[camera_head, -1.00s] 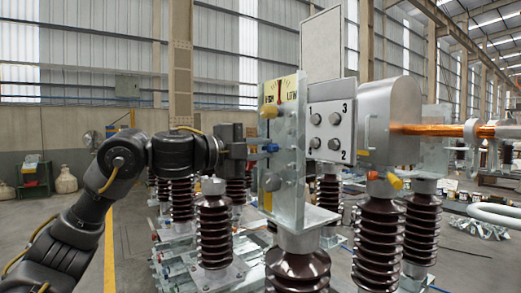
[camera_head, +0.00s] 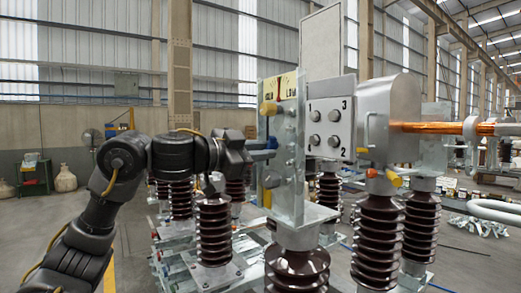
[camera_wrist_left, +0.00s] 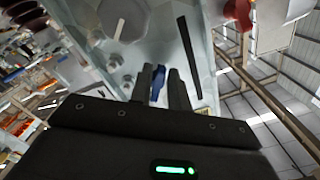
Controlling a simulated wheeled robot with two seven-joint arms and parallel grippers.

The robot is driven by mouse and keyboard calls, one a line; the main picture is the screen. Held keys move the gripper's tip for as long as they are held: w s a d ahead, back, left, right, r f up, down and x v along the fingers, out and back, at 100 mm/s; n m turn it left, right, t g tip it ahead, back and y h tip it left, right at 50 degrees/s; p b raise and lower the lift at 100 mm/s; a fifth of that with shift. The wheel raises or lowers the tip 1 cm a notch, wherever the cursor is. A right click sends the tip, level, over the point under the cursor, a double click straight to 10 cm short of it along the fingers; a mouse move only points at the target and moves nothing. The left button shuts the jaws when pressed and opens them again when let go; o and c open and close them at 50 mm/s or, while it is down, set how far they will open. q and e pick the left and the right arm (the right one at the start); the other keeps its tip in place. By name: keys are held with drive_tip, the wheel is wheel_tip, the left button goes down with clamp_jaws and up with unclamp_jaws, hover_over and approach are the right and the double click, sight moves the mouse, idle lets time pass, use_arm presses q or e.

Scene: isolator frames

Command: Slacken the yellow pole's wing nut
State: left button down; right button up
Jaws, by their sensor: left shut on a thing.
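A blue wing nut (camera_head: 272,144) sits on the left side of an upright metal plate (camera_head: 291,150). My left gripper (camera_head: 260,153) reaches it from the left, its wrist rolled to a tilt. In the left wrist view, the two dark fingers (camera_wrist_left: 166,88) are shut on the blue wing nut (camera_wrist_left: 158,84), partly hidden between them. I cannot tell from the colours which pole is the yellow one. My right gripper is not in view.
A grey box (camera_head: 331,117) with numbered round knobs stands right of the plate, beside a metal housing (camera_head: 391,115) with a copper bar (camera_head: 435,128). Brown ribbed insulators (camera_head: 297,275) stand below. Open floor lies at the left.

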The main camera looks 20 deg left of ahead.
use_arm(q)
drive_tip(key=shift+n, duration=0.8)
drive_tip(key=c, duration=1.3)
unclamp_jaws()
drive_tip(key=shift+c, duration=0.2)
drive_tip(key=b+v, duration=0.4)
drive_tip(key=v, duration=0.7)
drive_tip(key=shift+d, duration=0.1)
